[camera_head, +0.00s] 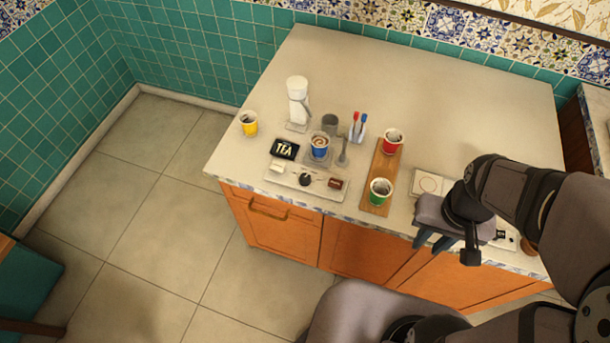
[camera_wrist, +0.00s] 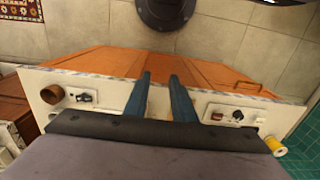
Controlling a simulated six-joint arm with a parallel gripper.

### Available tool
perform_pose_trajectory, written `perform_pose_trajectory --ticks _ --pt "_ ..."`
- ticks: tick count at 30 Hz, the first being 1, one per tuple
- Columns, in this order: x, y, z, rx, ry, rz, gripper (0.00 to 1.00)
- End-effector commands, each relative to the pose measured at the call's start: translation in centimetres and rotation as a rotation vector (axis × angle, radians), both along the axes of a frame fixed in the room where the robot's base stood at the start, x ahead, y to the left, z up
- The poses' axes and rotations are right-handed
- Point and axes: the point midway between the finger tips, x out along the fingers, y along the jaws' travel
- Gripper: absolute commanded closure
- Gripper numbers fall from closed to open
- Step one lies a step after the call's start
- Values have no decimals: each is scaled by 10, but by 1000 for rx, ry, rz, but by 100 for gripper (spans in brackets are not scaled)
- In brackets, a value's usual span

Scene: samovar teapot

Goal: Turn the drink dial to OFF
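A small dark round dial (camera_head: 305,180) sits on a pale panel (camera_head: 322,194) at the counter's front edge, between a white label and a dark brown label. It also shows in the wrist view (camera_wrist: 238,115). A black TEA sign (camera_head: 284,149) stands behind it. The dial's pointer direction and any OFF mark are too small to read. My gripper (camera_head: 434,245) is open and empty, fingers apart, over the counter's front edge, well right of the dial by the TEA sign.
A white dispenser (camera_head: 298,100) stands behind. The back right counter is clear.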

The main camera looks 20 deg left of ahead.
Motion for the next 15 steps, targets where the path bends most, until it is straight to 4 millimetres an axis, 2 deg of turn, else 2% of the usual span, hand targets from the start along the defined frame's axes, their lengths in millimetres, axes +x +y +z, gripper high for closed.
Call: perform_pose_trajectory --ticks 1,3,8,11,15 --pt "2 2 -3 0 -3 6 64" --pt "8 5 -8 -1 -11 20 54" --pt "37 25 -28 -2 -52 88 54" --pt "63 49 -44 1 -93 153 54" --pt "100 96 -66 12 -162 261 54"
